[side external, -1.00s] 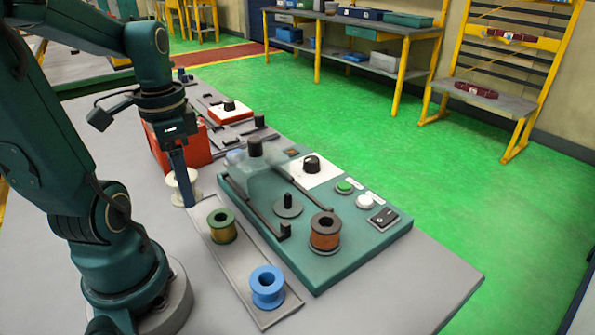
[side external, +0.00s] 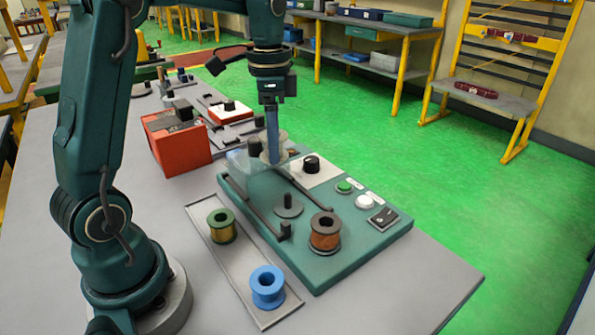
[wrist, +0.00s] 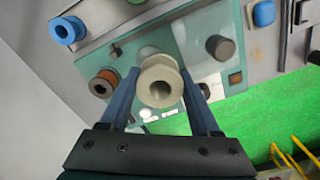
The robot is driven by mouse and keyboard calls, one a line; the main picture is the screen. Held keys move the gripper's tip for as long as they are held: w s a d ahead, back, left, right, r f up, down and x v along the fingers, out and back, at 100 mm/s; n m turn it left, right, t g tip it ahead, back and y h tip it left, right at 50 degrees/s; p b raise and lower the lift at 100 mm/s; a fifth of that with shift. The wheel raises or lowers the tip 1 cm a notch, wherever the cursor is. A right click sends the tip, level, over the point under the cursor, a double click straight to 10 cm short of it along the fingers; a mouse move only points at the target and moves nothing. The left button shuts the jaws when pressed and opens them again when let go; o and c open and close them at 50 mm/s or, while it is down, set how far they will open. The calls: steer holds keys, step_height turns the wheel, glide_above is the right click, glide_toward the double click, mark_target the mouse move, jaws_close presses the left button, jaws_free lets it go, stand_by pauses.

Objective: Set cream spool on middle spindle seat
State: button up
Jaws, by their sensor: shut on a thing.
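My gripper (side external: 272,140) is shut on the cream spool (wrist: 160,84) and holds it raised over the far part of the teal winding machine (side external: 330,272). In the side view the spool (side external: 281,146) is partly hidden by a finger. In the wrist view it sits between both fingertips, its bore facing the camera. The middle spindle seat (side external: 289,208), a grey disc with a dark upright post, is bare, nearer the camera and lower than the spool.
A brown spool (side external: 324,232) stands on the near seat. A clear cover (side external: 240,164) and dark knob (side external: 255,146) are at the far end. Dark bars flank the middle seat. A tray (side external: 246,273) holds a green-rimmed spool (side external: 222,226) and blue spool (side external: 267,288).

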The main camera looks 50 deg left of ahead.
mark_target(287, 194)
steer(key=d, duration=0.1)
steer(key=f, duration=0.1)
steer(key=w+d+m, duration=0.1)
steer(key=shift+d+f, duration=0.25)
steer(key=shift+d, duration=0.1)
steer(key=shift+f, duration=1.9)
steer(key=shift+f, duration=0.25)
steer(key=shift+f, duration=0.4)
steer(key=shift+f, duration=0.8)
steer(key=shift+f, duration=0.3)
steer(key=shift+f, duration=0.2)
steer(key=shift+f, duration=0.3)
